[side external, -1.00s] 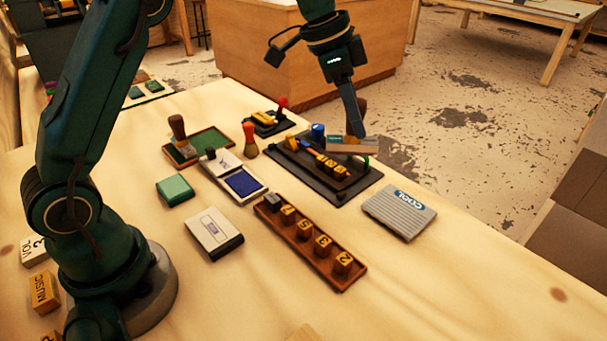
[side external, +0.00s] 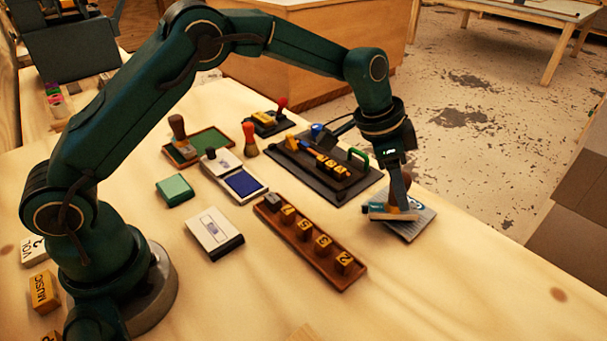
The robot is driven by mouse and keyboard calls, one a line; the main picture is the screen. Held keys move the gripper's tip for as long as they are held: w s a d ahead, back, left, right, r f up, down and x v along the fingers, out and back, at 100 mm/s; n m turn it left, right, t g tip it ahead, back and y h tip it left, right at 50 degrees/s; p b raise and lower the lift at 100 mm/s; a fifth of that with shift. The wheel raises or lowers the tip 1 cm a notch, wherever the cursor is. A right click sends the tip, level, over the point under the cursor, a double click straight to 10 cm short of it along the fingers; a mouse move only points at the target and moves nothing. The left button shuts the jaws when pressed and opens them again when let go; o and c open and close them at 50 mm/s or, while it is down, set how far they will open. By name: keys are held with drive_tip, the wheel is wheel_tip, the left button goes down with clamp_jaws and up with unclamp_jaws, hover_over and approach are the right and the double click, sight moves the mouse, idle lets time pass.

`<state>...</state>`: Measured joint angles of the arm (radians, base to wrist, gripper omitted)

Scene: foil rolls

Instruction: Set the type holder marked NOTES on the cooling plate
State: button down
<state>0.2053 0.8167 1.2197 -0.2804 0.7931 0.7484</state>
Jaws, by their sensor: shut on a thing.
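My gripper (side external: 404,203) is at the right of the table and is shut on the type holder (side external: 385,213), a small pale block with a teal patch and a brown handle. Its marking is too small to read. The grey ribbed cooling plate (side external: 413,231) lies on the table under the holder, and my gripper and the holder hide much of it, including most of its blue label. The holder is over the plate's upper left part. I cannot tell whether it touches the plate or hangs just above it.
A dark tray (side external: 345,189) with a green handle and several letter blocks lies to the left of the plate. A brown rack (side external: 330,277) of type blocks lies in front. An ink pad (side external: 244,184) and stamps stand further left. The table's right front is clear.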

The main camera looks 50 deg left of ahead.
drive_tip(key=shift+f, duration=0.1)
drive_tip(key=shift+c, duration=2.3)
unclamp_jaws()
drive_tip(key=s+a+r+n, duration=0.1)
drive_tip(key=s+a+r, duration=0.25)
drive_tip(key=r, duration=0.35)
drive_tip(key=s+a+r+n, duration=0.1)
drive_tip(key=s+a+r, duration=0.1)
drive_tip(key=s+r, duration=0.35)
drive_tip(key=s+a+f+n+t+y, duration=0.1)
drive_tip(key=s+a+n, duration=0.2)
drive_tip(key=s, duration=0.5)
drive_tip(key=s+a+f+n+t+y, duration=0.1)
drive_tip(key=s+a+n, duration=0.3)
drive_tip(key=s, duration=0.4)
drive_tip(key=shift+s+a+f+y, duration=0.2)
drive_tip(key=shift+f+y, duration=0.05)
drive_tip(key=shift+y, duration=0.25)
